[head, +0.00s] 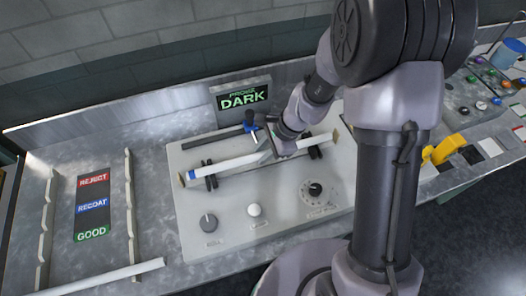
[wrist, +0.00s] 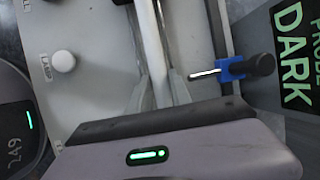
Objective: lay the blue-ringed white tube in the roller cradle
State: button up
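The white tube (head: 236,163) has a blue ring (head: 191,177) near its left end and tan ends. It lies slantwise over the black rollers of the cradle (head: 211,182), at left and right on the grey panel; whether it rests on them or is held just above, I cannot tell. My gripper (head: 268,153) is at the tube's middle, from above. In the wrist view the tube (wrist: 152,45) runs between my two fingers (wrist: 160,88), which stand close on either side. Whether they press on it is unclear.
The panel carries a dark knob (head: 208,222), a white lamp button (head: 254,210) and a dial (head: 315,189). Behind the tube are a dark bar with a blue clamp (head: 250,127) and a DARK display (head: 242,97). Notched racks (head: 130,205) flank REJECT, RECOAT and GOOD labels (head: 93,205) at left.

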jog(key=o, duration=0.3)
jog(key=shift+r+p, duration=0.3)
jog(key=s+d+r+n+t+p, duration=0.1)
jog(key=s+d+r+n+p, duration=0.15)
jog(key=r, duration=0.75)
jog(key=s+d+r+n+p, duration=0.1)
jog(key=d+r, duration=0.2)
jog(key=r, duration=0.6)
jog(key=s+d+r+n+t+h, duration=0.3)
jog(key=s+r+n, duration=0.3)
jog(key=s+r, duration=0.4)
jog(key=s+t, duration=0.1)
jog(key=s, duration=0.2)
jog(key=shift+s, duration=0.4)
